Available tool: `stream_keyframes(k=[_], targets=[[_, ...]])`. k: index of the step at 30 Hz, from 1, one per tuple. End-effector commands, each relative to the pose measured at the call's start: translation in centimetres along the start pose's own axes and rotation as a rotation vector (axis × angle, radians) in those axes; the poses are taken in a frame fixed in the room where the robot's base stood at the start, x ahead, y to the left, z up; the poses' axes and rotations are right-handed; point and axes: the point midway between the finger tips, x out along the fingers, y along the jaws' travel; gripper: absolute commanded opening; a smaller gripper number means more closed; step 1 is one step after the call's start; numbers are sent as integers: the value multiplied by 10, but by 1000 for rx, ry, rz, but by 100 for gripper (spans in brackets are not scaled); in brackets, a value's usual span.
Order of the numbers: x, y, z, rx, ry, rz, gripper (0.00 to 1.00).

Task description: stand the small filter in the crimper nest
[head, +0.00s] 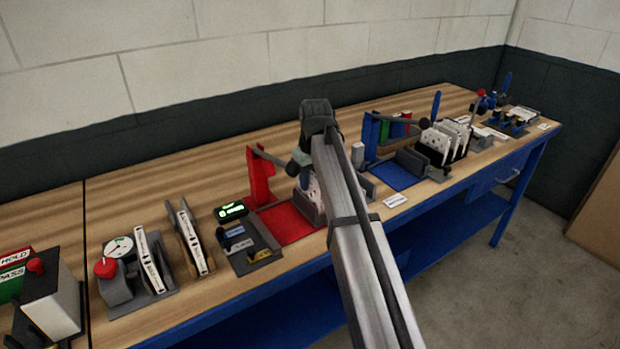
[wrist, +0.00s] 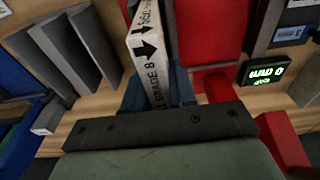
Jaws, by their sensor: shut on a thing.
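My gripper (wrist: 160,92) is shut on a white boxed filter with black arrows and "GRADE 8" print (wrist: 150,55). The filter stands on edge between the blue fingers, and its far end runs out of the wrist view. In the head view my gripper (head: 300,180) is low at the red station (head: 260,182), by its red plate (head: 290,222). A grey upright block (head: 310,208) stands on that plate. My arm and this block hide much of the filter there. I cannot tell whether the filter touches the plate, nor which station is the crimper.
Grey upright plates (wrist: 75,45) stand beside the filter in the wrist view. A green-lit display (head: 231,210) is left of the red station. A blue station (head: 398,172) and a black rack of white filters (head: 446,140) are to the right. Gauges and fixtures (head: 135,270) fill the left.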

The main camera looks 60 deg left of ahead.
Motion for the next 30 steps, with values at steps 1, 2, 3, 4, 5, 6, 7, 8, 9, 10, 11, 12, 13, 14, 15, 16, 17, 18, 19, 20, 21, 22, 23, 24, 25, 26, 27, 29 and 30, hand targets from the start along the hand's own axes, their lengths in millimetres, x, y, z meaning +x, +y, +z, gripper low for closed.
stream_keyframes(k=[1,2,3,4,5,6,7,8,9,10,11,12,13,14,15,16,17,18,19,20,21,22,23,24,25,26,27,29,30], targets=[[2,0,0,0,0,0,0],[2,0,0,0,0,0,0],[3,0,0,0,0,0,0],[4,0,1,0,0,0,0],[5,0,1,0,0,0,0],[6,0,1,0,0,0,0],[6,0,1,0,0,0,0],[7,0,1,0,0,0,0],[8,0,1,0,0,0,0],[9,0,1,0,0,0,0],[10,0,1,0,0,0,0],[10,0,1,0,0,0,0],[11,0,1,0,0,0,0],[12,0,2,0,0,0,0],[13,0,2,0,1,0,0],[13,0,2,0,1,0,0],[13,0,2,0,1,0,0],[14,0,2,0,1,0,0],[14,0,2,0,1,0,0],[14,0,2,0,1,0,0],[14,0,2,0,1,0,0],[14,0,2,0,1,0,0],[14,0,2,0,1,0,0],[14,0,2,0,1,0,0],[14,0,2,0,1,0,0],[14,0,2,0,1,0,27],[14,0,2,0,1,0,31],[14,0,2,0,1,0,37],[14,0,2,0,1,0,41]])
